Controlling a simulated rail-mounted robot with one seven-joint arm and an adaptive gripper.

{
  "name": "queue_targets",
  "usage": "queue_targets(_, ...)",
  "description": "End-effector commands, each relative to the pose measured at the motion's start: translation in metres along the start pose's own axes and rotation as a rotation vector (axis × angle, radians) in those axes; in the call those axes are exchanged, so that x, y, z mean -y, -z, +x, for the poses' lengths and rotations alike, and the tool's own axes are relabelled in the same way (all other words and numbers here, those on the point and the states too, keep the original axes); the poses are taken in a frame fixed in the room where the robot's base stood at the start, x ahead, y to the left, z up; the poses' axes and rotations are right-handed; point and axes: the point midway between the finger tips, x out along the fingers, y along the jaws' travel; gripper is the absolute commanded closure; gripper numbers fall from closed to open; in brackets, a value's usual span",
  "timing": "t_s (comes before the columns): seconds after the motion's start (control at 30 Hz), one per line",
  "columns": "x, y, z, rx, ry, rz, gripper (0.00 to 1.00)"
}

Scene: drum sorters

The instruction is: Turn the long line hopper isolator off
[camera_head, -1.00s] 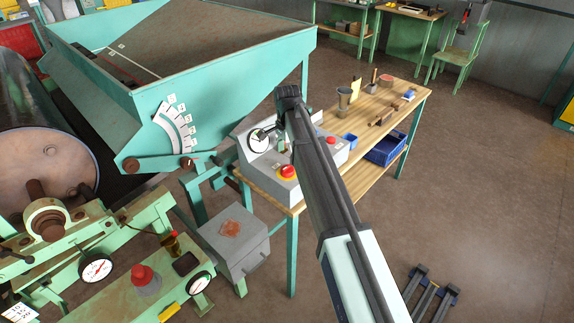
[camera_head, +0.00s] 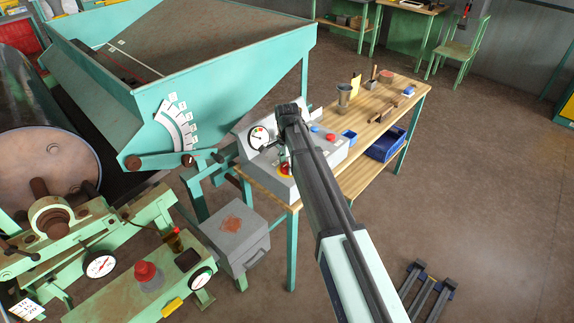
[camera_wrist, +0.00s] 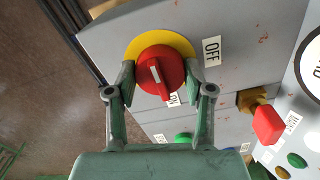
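The isolator is a red rotary knob (camera_wrist: 160,72) on a yellow disc (camera_wrist: 137,50), on the grey face of a control box. An OFF label (camera_wrist: 211,50) is right of it and an ON label (camera_wrist: 174,99) is below it. The knob's bar points down towards ON. My gripper (camera_wrist: 160,72) has one fingertip on each side of the knob, spread about as wide as the knob; I cannot tell whether they touch it. In the head view the knob (camera_head: 286,170) is partly covered by my gripper, and the fingers are mostly hidden.
The control box (camera_head: 262,174) stands on a wooden bench (camera_head: 386,116) with a gauge (camera_head: 258,138). The teal hopper (camera_head: 230,85) is at left. Open floor (camera_head: 480,180) lies right.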

Motion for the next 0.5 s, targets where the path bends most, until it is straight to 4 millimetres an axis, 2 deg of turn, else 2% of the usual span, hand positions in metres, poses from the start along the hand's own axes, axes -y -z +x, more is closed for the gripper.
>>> queue_targets(0.5,-0.0004,-0.0001,0.0012,0.0,-0.001,-0.063,0.83)
